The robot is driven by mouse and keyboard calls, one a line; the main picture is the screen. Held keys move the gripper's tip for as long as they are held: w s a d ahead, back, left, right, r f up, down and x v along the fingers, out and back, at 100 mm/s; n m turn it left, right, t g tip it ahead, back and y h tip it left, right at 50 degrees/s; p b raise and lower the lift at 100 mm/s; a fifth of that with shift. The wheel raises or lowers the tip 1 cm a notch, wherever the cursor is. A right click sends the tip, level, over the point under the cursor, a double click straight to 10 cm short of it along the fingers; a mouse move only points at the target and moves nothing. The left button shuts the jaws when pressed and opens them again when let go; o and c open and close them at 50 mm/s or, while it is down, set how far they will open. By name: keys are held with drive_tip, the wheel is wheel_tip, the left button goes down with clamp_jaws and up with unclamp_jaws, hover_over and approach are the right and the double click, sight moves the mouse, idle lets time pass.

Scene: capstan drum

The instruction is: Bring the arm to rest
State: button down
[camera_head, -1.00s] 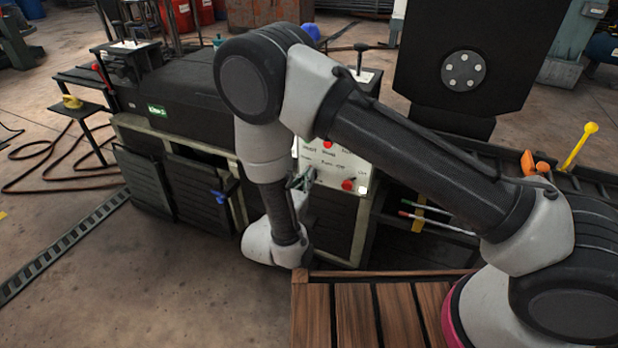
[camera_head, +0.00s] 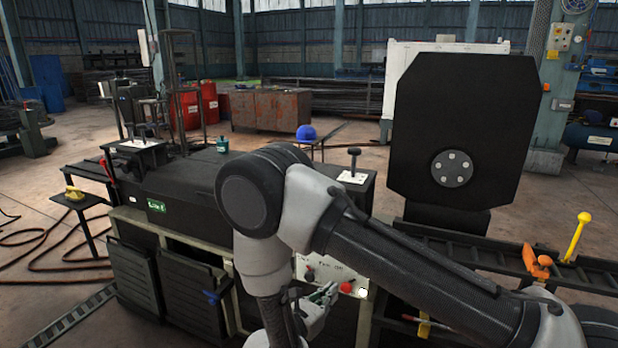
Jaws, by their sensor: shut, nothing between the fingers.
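My arm reaches in from the lower right, bends at a rounded dark joint and drops in front of the control panel (camera_head: 330,273). My gripper (camera_head: 328,292) is small and partly hidden by my wrist; it looks shut and empty, in front of the panel in this view. Whether it touches the panel cannot be told. The panel is pale, with red buttons, on the front of the dark machine (camera_head: 185,190).
A large black plate (camera_head: 462,110) with a round hub stands at right. A yellow-knobbed lever (camera_head: 577,236) and an orange item (camera_head: 537,262) are beside it. A yellow object (camera_head: 74,193) sits on a small stand at left. A blue cap-like object (camera_head: 306,133) is behind my arm.

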drive_tip(key=s+d+r+m+g+y, duration=0.3)
drive_tip(key=s+d+r+m, duration=0.4)
drive_tip(key=d+r+m, duration=0.2)
drive_tip(key=s+d+r+m+g+y, duration=0.3)
drive_tip(key=s+d+r+m, duration=0.4)
drive_tip(key=d+r+m, duration=0.3)
drive_tip(key=s+d+r+m+g+y, duration=0.3)
drive_tip(key=s+d+r+m, duration=0.4)
drive_tip(key=r, duration=0.8)
drive_tip(key=d+m+y, duration=0.1)
drive_tip(key=d+m, duration=0.2)
drive_tip(key=d, duration=0.2)
drive_tip(key=shift+s+r, duration=0.15)
drive_tip(key=shift+r, duration=0.1)
